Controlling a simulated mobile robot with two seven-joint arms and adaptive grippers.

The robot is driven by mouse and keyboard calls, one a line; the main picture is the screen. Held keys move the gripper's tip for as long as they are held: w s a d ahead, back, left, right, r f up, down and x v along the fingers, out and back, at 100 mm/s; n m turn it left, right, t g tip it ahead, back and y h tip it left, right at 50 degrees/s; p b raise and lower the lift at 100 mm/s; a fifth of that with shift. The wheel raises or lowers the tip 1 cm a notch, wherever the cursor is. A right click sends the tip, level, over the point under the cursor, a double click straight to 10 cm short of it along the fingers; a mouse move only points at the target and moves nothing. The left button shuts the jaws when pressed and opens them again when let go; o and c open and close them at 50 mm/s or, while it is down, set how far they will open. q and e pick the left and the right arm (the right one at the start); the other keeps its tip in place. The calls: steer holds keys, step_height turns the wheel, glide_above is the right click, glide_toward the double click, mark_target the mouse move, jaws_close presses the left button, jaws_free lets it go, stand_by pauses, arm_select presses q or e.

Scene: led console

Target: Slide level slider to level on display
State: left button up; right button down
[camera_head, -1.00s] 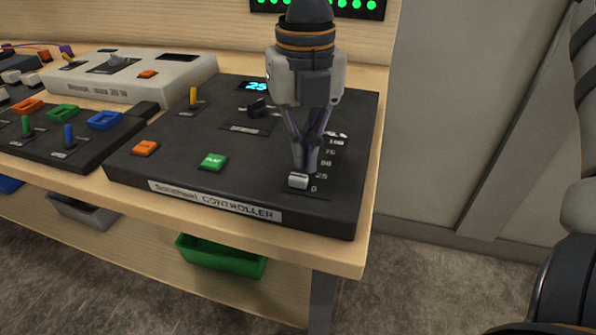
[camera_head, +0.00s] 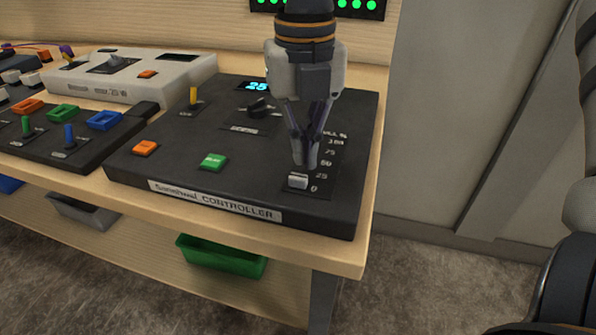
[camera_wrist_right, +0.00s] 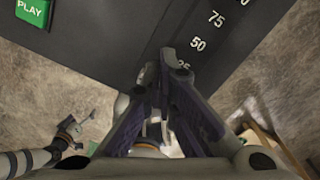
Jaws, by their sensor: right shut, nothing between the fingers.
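The black controller (camera_head: 243,180) lies on the wooden table. Its display (camera_head: 257,86) reads 25 in blue. The white level slider (camera_head: 299,181) sits low on the scale at the right, between the 25 and 0 marks. My right gripper (camera_head: 305,162) is shut and empty, pointing down just behind the slider, with the 50 and 25 marks to its right. I cannot tell if it touches the slider.
A green PLAY button (camera_head: 213,161), an orange button (camera_head: 145,148), a yellow-tipped switch (camera_head: 193,97) and a black knob (camera_head: 258,107) are on the same controller. Other consoles stand to the left. The table edge is close on the right.

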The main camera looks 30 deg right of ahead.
step_height(320, 180, up, 7)
stand_by(0.7)
